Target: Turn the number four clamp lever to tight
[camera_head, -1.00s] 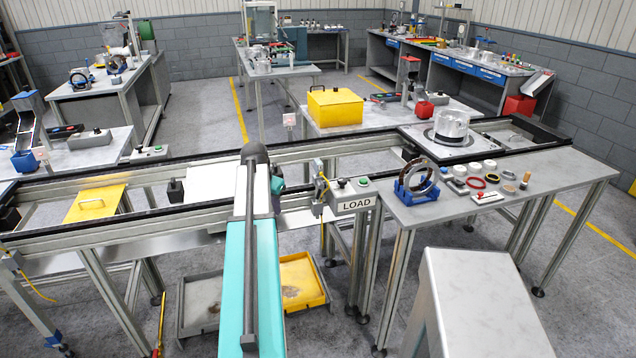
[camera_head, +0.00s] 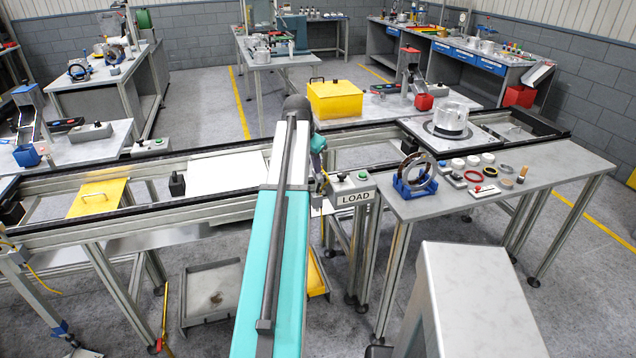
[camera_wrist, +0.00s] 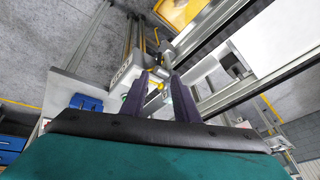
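No clamp lever marked four can be made out in either view. A pallet (camera_head: 421,132) at the right end of the conveyor carries a silver round housing (camera_head: 451,118); any levers on it are too small to tell. My gripper (camera_wrist: 160,101) shows in the wrist view as two dark fingers standing apart with a gap between them, holding nothing that I can see. A small yellow part and the LOAD post lie beyond the fingers. In the head view my arm hides the fingers; the gripper's teal body is partly visible just left of the LOAD sign (camera_head: 355,198).
The conveyor frame (camera_head: 230,213) runs across the middle. A grey table (camera_head: 520,205) at right holds a blue stand with a ring (camera_head: 415,178) and several small parts. A yellow box (camera_head: 335,100) stands behind the conveyor. A yellow plate (camera_head: 97,197) lies at left. Open floor shows behind.

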